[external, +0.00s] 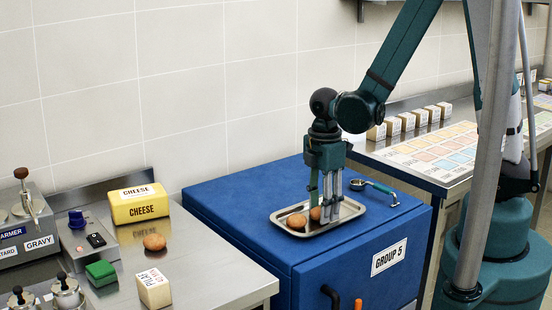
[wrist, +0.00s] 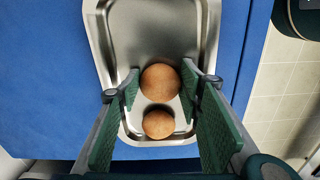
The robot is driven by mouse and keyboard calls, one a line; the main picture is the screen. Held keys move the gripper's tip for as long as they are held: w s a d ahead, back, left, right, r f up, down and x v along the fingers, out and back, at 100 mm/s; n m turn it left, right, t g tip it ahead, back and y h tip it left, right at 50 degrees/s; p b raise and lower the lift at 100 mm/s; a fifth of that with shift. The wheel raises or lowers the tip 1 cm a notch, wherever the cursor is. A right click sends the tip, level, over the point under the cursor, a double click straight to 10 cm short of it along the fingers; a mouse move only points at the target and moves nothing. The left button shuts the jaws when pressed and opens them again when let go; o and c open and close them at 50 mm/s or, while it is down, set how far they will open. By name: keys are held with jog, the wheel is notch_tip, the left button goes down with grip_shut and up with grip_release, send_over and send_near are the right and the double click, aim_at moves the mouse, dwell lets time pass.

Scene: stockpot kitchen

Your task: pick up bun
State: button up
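Two round brown buns lie in a metal tray (external: 350,208) on the blue cabinet. The farther bun in the wrist view (wrist: 160,80) sits between the fingers of my gripper (wrist: 161,88); the other bun (wrist: 158,124) lies close below it in that view. In the external view, one bun (external: 297,221) shows clearly, and the other (external: 315,213) is partly hidden by the fingers. My gripper (external: 327,208) points down into the tray with its fingers apart, one on each side of the bun. Whether they touch it is hard to tell.
A ladle-like tool (external: 374,187) lies beside the tray on the blue cabinet (external: 240,205). Another bun (external: 154,242) sits on the left steel counter, near the yellow cheese box (external: 140,204) and a pilaf box (external: 153,289). The tray's far part is empty.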

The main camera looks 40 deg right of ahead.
jog(key=c, duration=0.4)
jog(key=shift+o, duration=0.2)
jog(key=shift+r, duration=0.2)
notch_tip(320, 180, up, 10)
jog(key=p, duration=0.2)
jog(key=shift+f, duration=0.2)
jog(key=shift+a, duration=0.1)
dwell(1.0)
